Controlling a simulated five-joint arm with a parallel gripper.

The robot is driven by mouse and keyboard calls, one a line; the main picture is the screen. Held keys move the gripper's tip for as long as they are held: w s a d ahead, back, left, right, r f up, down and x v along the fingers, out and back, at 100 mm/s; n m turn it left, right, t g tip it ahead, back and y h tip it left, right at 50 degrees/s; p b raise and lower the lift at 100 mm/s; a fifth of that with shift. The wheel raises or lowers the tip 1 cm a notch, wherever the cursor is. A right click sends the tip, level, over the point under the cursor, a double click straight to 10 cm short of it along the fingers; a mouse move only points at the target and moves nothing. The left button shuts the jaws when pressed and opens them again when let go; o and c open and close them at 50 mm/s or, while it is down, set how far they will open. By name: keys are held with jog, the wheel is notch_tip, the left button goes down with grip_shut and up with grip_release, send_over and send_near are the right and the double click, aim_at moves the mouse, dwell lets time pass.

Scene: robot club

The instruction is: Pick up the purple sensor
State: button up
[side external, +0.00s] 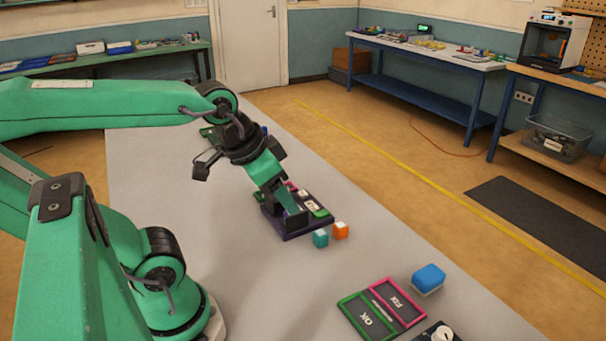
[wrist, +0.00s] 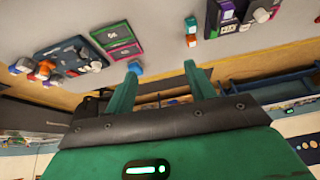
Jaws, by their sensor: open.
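A teal cube (side external: 320,239) and an orange cube (side external: 340,231) sit beside the tray. A green and pink OK/FIX mat (side external: 369,315), a blue block (side external: 428,276) and a dark board with knobs (wrist: 66,62) lie further along. Grey table (side external: 270,295) is bare between.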

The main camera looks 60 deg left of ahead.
jog(key=w+a+f+m+g, duration=0.1)
jog(key=w+a+f+m, duration=0.3)
jog(key=a+m, duration=0.1)
jog(key=w+a+f+m+g, duration=0.2)
jog(key=w+a+f+m, duration=0.2)
jog(key=a+f+m, duration=0.1)
jog(key=w+a+f+m+g, duration=0.2)
jog(key=w+a+f+m, duration=0.2)
jog(key=a+m, duration=0.3)
jog(key=shift+a+f, duration=0.2)
jog(key=shift+a, duration=0.7)
jog(key=shift+a+f, duration=0.25)
jog(key=shift+f, duration=0.05)
jog(key=shift+f, duration=1.25)
jog(key=shift+f, duration=0.1)
jog(key=shift+s+d+f, duration=0.1)
jog(key=shift+d+f, duration=0.05)
jog(key=shift+f, duration=2.4)
